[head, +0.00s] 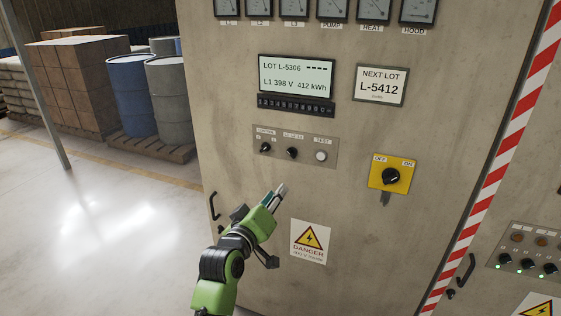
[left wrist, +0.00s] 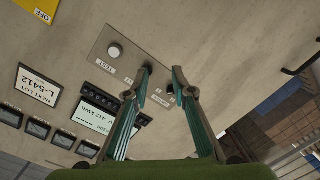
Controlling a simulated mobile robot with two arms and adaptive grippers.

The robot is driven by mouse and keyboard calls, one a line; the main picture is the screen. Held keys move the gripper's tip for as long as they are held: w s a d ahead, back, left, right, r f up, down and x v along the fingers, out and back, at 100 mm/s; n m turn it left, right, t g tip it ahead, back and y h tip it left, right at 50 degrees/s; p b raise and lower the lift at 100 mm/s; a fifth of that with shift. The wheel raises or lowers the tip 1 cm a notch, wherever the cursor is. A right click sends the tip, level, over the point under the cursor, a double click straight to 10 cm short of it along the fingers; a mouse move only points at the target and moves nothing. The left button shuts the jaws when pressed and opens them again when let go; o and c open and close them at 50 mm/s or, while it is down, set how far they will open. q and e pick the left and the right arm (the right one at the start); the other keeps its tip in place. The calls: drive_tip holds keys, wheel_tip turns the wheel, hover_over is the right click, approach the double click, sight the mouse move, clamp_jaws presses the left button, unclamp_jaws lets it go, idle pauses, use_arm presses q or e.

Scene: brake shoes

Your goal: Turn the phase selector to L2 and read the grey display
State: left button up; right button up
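The phase selector (head: 292,152) is a small black knob under an L1 L2 L3 label, in the middle of a small grey panel on the cabinet. The grey display (head: 296,75) above it reads "LOT L-5306" and "L1 398 V 412 kWh". My left gripper (head: 276,191) is below the panel, apart from the selector, its fingers pointing up toward it. In the left wrist view the fingers of my left gripper (left wrist: 162,70) are spread with nothing between them, and the left fingertip overlaps the selector's area. The selector's exact pointer angle is too small to tell. My right gripper is out of view.
A control knob (head: 265,147) sits left of the selector and a pale TEST button (head: 320,156) right of it. A yellow OFF/ON switch (head: 391,175) is farther right. A keypad strip (head: 295,105) lies under the display. A door handle (head: 215,206) is at lower left.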

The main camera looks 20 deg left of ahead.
sight(290, 154)
use_arm(q)
wheel_tip(290, 154, up, 5)
drive_tip(key=s+t, duration=0.1)
drive_tip(key=s, duration=0.1)
drive_tip(key=shift+n, duration=0.3)
drive_tip(key=w+p, duration=0.1)
drive_tip(key=w, duration=0.6)
drive_tip(key=w+p, duration=0.1)
drive_tip(key=w, duration=0.6)
drive_tip(key=shift+w+a, duration=0.2)
drive_tip(key=shift+w, duration=0.05)
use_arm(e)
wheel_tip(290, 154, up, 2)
use_arm(q)
clamp_jaws()
